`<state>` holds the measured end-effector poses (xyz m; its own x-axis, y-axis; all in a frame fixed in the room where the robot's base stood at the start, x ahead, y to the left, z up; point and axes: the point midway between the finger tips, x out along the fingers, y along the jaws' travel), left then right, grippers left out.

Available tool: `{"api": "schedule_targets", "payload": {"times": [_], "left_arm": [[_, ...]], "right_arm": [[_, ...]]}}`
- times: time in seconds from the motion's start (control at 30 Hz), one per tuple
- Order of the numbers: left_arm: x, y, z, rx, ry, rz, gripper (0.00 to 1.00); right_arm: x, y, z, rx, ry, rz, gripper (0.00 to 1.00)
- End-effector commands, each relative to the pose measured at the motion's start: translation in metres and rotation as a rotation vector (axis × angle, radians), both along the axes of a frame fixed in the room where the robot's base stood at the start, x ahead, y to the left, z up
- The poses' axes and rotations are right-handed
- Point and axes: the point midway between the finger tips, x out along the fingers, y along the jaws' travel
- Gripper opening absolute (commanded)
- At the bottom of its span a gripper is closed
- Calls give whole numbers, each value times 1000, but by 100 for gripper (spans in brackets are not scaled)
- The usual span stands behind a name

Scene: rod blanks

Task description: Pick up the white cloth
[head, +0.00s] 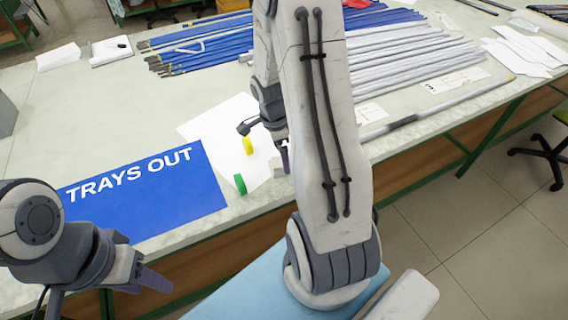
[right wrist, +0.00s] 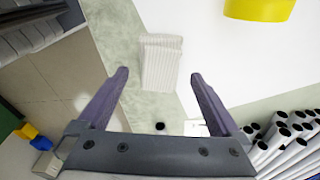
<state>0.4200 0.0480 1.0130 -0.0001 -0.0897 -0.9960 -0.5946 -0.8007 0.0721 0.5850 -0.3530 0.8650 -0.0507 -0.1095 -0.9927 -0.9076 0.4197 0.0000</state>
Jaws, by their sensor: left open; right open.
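The white cloth (right wrist: 161,60) is a small, ribbed, folded piece in the right wrist view. It lies across the edge of a white sheet (right wrist: 205,45) and the pale table top. My right gripper (right wrist: 160,76) is open, its two fingers apart on either side of the cloth in that view and not closed on it. In the head view my right arm covers most of this spot, and I cannot make out the cloth there. My left gripper (head: 108,290) is open and empty at the lower left, in front of the table edge.
A yellow roll (head: 248,146) and a green roll (head: 240,184) stand by the white sheet. A blue "TRAYS OUT" mat (head: 150,215) lies left of them. Blue rods (head: 205,45) and pale grey rods (head: 410,60) lie further back. The left table top is mostly clear.

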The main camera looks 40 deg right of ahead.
Motion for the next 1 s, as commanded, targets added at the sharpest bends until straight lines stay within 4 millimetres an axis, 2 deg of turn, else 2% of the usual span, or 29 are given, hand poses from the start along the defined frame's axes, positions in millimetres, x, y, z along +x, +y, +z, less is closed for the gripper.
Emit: {"api": "schedule_targets", "payload": {"times": [0.1,0.2,0.47,0.57,0.6,0.7,1.0], "left_arm": [[0,0,1,0,0,0,50],[0,0,1,0,0,0,50],[0,0,1,0,0,0,50],[0,0,1,0,0,0,50],[0,0,1,0,0,0,50],[0,0,1,0,0,0,50],[0,0,1,0,0,0,50]], "right_arm": [[-2,-1,-19,2,4,1,100],[-2,-2,-27,1,2,0,100],[-2,-2,-29,0,0,1,100],[-2,-2,-29,0,0,1,66],[-2,-2,-29,0,0,1,50],[-2,-2,-29,0,0,1,18],[-1,-2,-27,-1,-2,0,18]]}}
